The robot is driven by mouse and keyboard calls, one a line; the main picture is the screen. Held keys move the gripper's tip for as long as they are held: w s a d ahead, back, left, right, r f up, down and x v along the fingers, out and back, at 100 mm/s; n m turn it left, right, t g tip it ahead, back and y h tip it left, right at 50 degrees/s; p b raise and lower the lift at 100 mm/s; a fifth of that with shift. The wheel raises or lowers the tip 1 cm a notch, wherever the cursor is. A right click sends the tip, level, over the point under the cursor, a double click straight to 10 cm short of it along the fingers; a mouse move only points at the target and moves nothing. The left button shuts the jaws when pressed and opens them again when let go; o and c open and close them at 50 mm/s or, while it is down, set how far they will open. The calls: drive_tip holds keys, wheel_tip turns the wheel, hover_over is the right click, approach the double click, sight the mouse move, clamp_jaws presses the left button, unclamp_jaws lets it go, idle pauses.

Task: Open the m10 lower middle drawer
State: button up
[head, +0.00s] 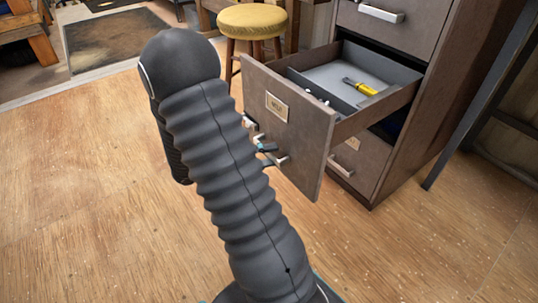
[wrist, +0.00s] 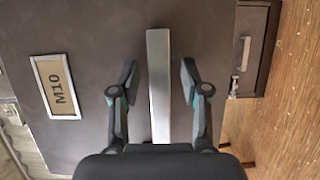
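The M10 drawer (head: 285,130) is pulled well out of the cabinet (head: 405,150), and its inside shows. Its front carries an M10 label (wrist: 55,87), which appears turned sideways in the wrist view. The drawer's silver bar handle (wrist: 158,110) lies between the two fingers of my gripper (wrist: 158,72). A gap shows on each side of the handle, so my gripper is open around it and not clamped. In the head view my arm hides most of the gripper, with only the fingertips by the handle showing.
A yellow-handled screwdriver (head: 360,87) lies in the open drawer. A closed drawer (head: 358,160) sits below and another (head: 395,25) above. A yellow-topped stool (head: 252,22) stands behind the drawer. The wooden floor (head: 90,200) at left is clear.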

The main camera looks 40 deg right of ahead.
drive_tip(key=shift+w+a, duration=0.1)
drive_tip(key=v, duration=1.1)
drive_tip(key=shift+a, duration=0.35)
drive_tip(key=shift+w+f, duration=0.1)
drive_tip(key=s+a+f+n+y, duration=0.2)
drive_tip(key=s+f+n+y, duration=0.2)
drive_tip(key=f+n, duration=0.15)
drive_tip(key=s+a+r+t+y+p, duration=0.2)
drive_tip(key=s+a+t+y, duration=0.1)
drive_tip(key=a+y, duration=0.25)
drive_tip(key=s+a+r+t+y+p, duration=0.1)
drive_tip(key=s+r+t+y+p, duration=0.1)
drive_tip(key=r, duration=0.7)
drive_tip(key=s+a+r+t+y+p, duration=0.2)
drive_tip(key=r+t, duration=0.3)
drive_tip(key=r, duration=0.4)
drive_tip(key=s+a+r+t+y+p, duration=0.2)
drive_tip(key=s+r+t+p, duration=0.1)
drive_tip(key=r, duration=0.6)
drive_tip(key=shift+t+p, duration=0.5)
drive_tip(key=shift+p, duration=0.35)
